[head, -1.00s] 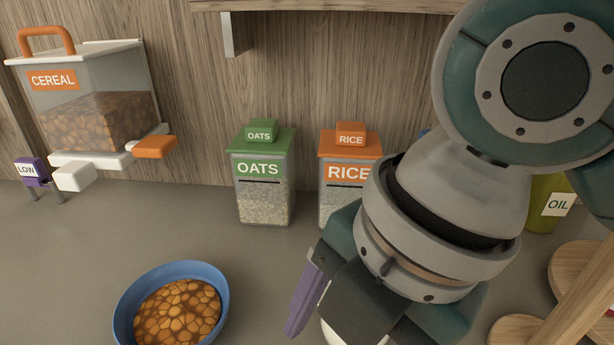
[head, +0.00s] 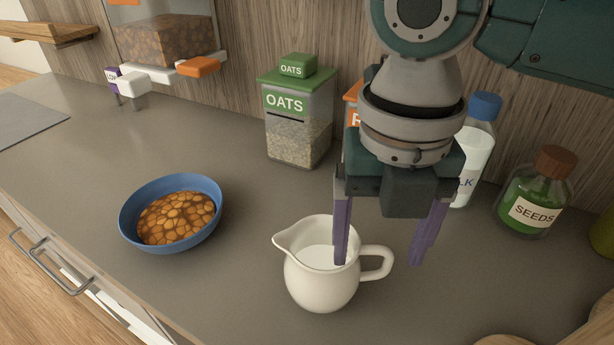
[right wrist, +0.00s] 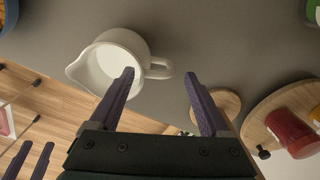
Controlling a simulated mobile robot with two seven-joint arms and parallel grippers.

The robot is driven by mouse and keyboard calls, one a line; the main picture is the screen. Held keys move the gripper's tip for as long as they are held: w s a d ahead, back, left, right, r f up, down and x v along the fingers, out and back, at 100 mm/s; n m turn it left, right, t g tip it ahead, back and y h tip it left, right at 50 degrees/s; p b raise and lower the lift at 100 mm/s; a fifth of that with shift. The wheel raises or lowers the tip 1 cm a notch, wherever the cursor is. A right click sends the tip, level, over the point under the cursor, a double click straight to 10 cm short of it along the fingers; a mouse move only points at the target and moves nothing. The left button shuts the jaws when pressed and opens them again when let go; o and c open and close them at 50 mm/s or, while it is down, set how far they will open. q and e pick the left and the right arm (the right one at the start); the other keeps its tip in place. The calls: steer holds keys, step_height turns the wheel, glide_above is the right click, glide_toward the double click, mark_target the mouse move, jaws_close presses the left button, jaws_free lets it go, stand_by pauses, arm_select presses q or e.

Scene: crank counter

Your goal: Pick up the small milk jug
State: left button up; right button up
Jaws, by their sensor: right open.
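The small milk jug (head: 318,285) is white, stands upright on the counter and holds milk. Its spout points left and its handle (head: 378,264) right. It also shows in the right wrist view (right wrist: 112,50). My right gripper (head: 378,262) points down, open and empty, in front of the camera's view of the jug. One purple finger overlaps the jug's mouth and the other is right of the handle. In the right wrist view the handle appears between the fingertips (right wrist: 158,72); I cannot tell their height above it. My left gripper (right wrist: 30,162) shows its two parted fingers at the lower left there.
A blue bowl of cereal (head: 132,232) stands left of the jug. Behind are the oats box (head: 284,140), a partly hidden rice box, a milk bottle (head: 474,160) and a seeds jar (head: 535,205). A round wooden board (right wrist: 258,122) bears a red jar (right wrist: 290,132).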

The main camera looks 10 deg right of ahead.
step_height(320, 180, down, 4)
steer(key=shift+w+d+r, duration=0.1)
steer(key=shift+r, duration=0.1)
steer(key=shift+c, duration=0.3)
jaws_close()
stand_by(0.5)
